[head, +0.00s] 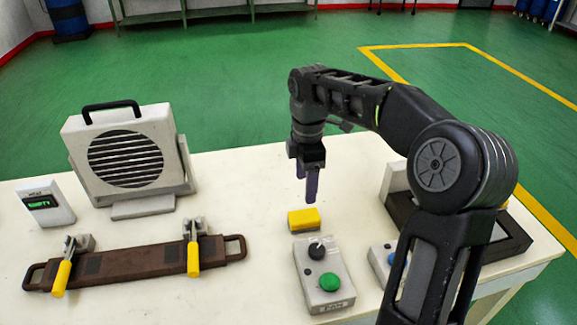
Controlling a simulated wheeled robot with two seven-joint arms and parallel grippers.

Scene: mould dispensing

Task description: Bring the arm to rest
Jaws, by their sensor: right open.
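My right arm reaches in from the lower right, bends over the table and points its gripper (309,184) down. The gripper's dark fingers hang above the table, just behind a small yellow block (304,219), with nothing seen between them. The block sits at the back of a grey control box (322,282) with a black knob and a green button. My left gripper is not in view.
On the cream table (240,200) stand a grey louvred unit (126,158) with a handle, a small display box (46,203) and a brown mould (137,262) with two yellow-handled clamps. A dark-framed tray (513,243) and a blue-button box (382,256) are partly hidden by my arm.

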